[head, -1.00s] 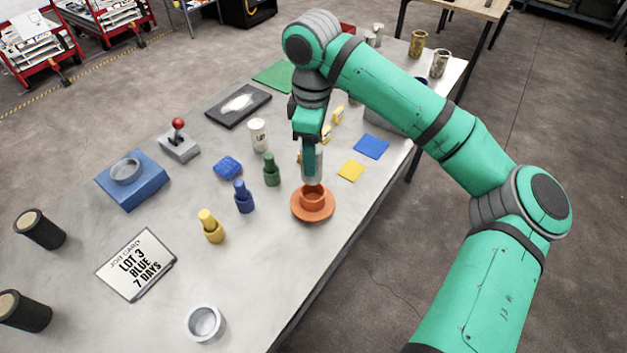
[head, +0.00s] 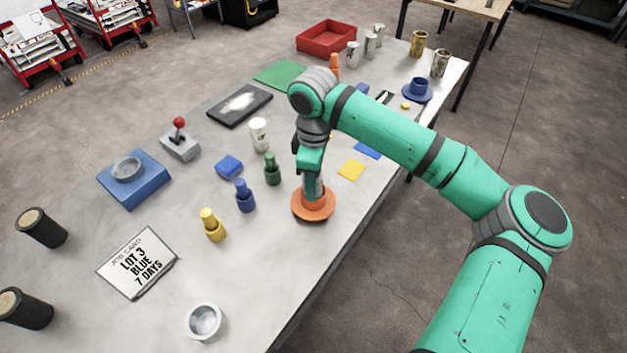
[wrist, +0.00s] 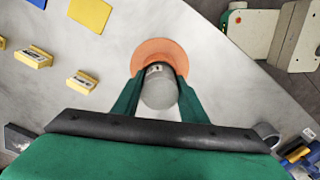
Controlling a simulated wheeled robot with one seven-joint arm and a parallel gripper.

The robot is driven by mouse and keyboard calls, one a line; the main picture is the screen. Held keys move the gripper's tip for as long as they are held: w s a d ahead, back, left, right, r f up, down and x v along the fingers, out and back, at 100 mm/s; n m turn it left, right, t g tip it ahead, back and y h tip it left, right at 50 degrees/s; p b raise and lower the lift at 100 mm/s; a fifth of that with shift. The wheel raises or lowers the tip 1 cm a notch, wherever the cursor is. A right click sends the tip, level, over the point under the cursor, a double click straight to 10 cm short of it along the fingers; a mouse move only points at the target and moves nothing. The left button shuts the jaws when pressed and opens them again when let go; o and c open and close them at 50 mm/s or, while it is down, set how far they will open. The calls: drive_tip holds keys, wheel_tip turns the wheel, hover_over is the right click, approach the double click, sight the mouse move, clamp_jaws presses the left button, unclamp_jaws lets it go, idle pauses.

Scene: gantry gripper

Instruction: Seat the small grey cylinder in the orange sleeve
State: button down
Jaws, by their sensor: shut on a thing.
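The orange sleeve (head: 316,211), with a wide round flange, stands on the grey table near its front edge. My gripper (head: 313,188) is directly over it, fingers pointing down and shut on the small grey cylinder (wrist: 159,92). In the wrist view the cylinder is between my two green fingers (wrist: 160,80), with a label mark near its far end. The orange flange (wrist: 160,50) shows beyond it. In the head view my fingers hide most of the cylinder and the sleeve's collar, so how deep the cylinder sits is hidden.
Green (head: 272,172), blue (head: 245,199) and yellow (head: 212,228) stepped pegs stand left of the sleeve. A white labelled cylinder (head: 259,134) stands behind them. A silver ring (head: 205,322) lies at the front. A blue flanged sleeve (head: 417,90) and red tray (head: 327,38) are far back.

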drive_tip(key=c, duration=1.1)
unclamp_jaws()
wheel_tip(320, 180, up, 12)
